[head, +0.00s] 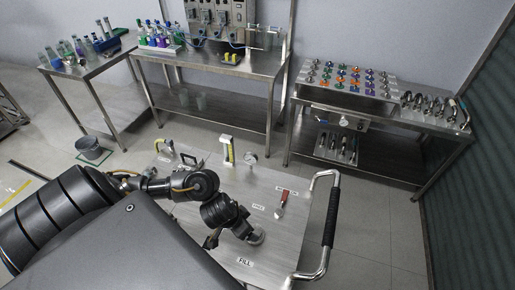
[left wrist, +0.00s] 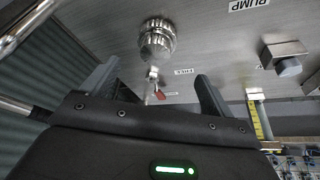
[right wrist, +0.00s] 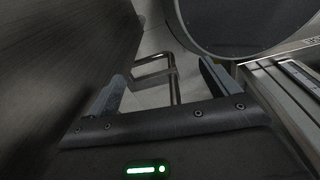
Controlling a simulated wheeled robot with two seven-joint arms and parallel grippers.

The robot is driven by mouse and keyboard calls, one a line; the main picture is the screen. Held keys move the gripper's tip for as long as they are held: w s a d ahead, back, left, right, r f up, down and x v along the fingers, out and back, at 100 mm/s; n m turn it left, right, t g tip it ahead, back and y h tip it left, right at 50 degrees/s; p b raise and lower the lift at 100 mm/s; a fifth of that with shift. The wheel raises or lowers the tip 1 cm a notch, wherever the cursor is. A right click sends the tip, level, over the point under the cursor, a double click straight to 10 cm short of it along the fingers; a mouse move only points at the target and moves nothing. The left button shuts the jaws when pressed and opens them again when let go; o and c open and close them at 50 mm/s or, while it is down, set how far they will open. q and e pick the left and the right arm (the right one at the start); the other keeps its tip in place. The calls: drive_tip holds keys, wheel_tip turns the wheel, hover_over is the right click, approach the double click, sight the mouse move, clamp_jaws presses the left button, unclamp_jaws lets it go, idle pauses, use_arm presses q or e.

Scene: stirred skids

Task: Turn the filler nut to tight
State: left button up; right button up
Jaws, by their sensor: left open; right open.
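The filler nut, a ribbed round metal nut (left wrist: 158,38), stands on the steel skid plate (left wrist: 205,40) in the left wrist view. My right gripper (right wrist: 160,85) is open and empty, and out of the head view.
A red-handled valve (head: 282,201), a gauge (head: 250,158) and a yellow-marked sight gauge (head: 227,149) stand on the plate. A large black-gripped handle (head: 330,215) rises at its right edge. Benches with bottles and knobs stand behind.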

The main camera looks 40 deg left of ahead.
use_arm(q)
drive_tip(key=b+x, duration=0.5)
drive_tip(key=x, duration=0.4)
drive_tip(key=shift+d+f, duration=0.1)
drive_tip(key=shift+f, duration=0.3)
drive_tip(key=shift+w+f, duration=0.15)
drive_tip(key=shift+f, duration=0.15)
drive_tip(key=shift+d+r, duration=0.15)
drive_tip(key=shift+r, duration=0.05)
drive_tip(key=shift+s+d, duration=0.1)
drive_tip(key=shift+s, duration=0.1)
drive_tip(key=shift+c, duration=0.4)
drive_tip(key=c, duration=0.9)
use_arm(e)
wheel_tip(320, 180, down, 6)
drive_tip(key=s, duration=0.2)
drive_tip(key=shift+r, duration=0.15)
